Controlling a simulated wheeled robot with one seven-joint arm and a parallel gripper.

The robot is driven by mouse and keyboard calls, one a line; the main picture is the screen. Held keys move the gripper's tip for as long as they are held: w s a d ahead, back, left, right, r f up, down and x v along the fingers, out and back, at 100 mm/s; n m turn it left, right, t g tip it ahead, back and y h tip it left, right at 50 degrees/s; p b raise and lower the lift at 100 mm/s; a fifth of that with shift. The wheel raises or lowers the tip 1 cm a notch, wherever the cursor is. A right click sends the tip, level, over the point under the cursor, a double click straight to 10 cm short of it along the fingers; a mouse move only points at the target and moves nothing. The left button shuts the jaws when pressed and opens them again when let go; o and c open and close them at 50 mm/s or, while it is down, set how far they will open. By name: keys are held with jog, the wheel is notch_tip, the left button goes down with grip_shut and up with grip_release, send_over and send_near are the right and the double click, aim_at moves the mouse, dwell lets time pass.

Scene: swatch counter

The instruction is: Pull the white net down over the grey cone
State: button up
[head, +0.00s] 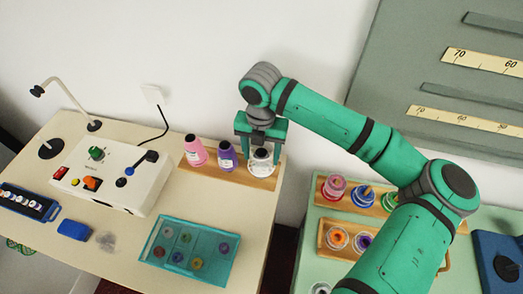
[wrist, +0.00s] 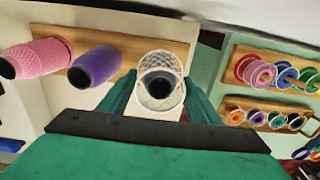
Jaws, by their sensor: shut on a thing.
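The grey cone (wrist: 158,90) stands at the right end of a wooden rack, beside a purple cone and a pink cone. The white net (wrist: 161,64) is a mesh sleeve around it in the wrist view; the cone's dark top shows inside the net's opening. In the head view the net and cone (head: 261,160) show as one pale shape under my gripper (head: 261,148). My gripper points down, with one finger on each side, and is shut on the white net. How far down the net reaches is hidden.
The purple cone (head: 228,157) stands close on the left, with the pink cone (head: 195,151) beyond it. The wooden rack (head: 268,180) runs along the wall. A control box (head: 115,172) and a teal tray (head: 219,272) are on the counter. Spool racks stand on the right.

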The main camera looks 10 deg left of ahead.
jog(key=shift+w+f, duration=0.1)
jog(key=shift+f, duration=1)
jog(key=shift+d, duration=0.1)
jog(key=shift+o, duration=0.2)
jog(key=shift+a, duration=0.2)
jog(key=o, duration=1.1)
jog(key=shift+c, duration=0.2)
jog(key=shift+d, duration=0.1)
notch_tip(320, 180, up, 11)
jog(key=shift+f, duration=0.15)
